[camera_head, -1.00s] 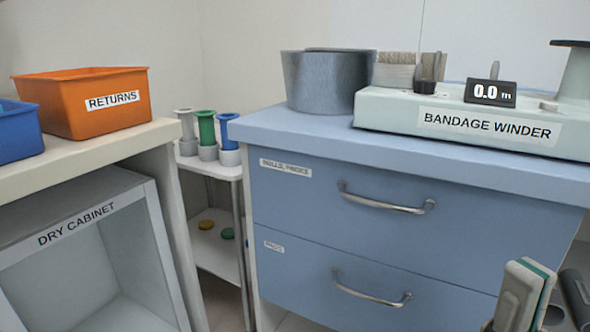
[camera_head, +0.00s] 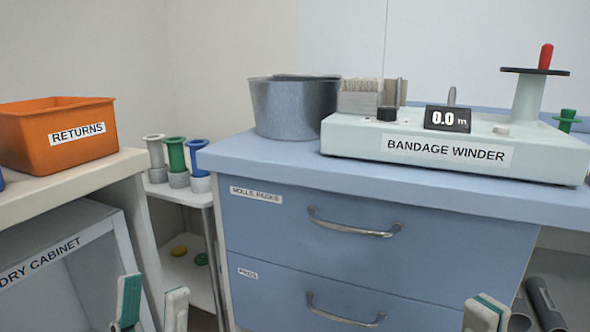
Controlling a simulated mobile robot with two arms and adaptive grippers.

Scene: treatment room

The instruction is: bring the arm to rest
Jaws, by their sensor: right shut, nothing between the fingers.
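My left gripper (camera_head: 152,310) shows at the bottom left, in front of the dry cabinet's side. Its two pale fingers with teal pads stand apart with nothing seen between them, so it is open. My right gripper (camera_head: 487,313) shows at the bottom right, in front of the blue drawer unit. Its fingers are together and hold nothing. Only the fingertips of both grippers are in view; the arms are below the picture edge.
The blue drawer unit (camera_head: 300,256) carries a grey metal tub (camera_head: 290,110) and the bandage winder (camera_head: 360,146), whose display reads 0.0 m. An orange returns bin (camera_head: 98,142) stands above the dry cabinet (camera_head: 20,244). Several spools stand on a narrow shelf (camera_head: 190,196) between.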

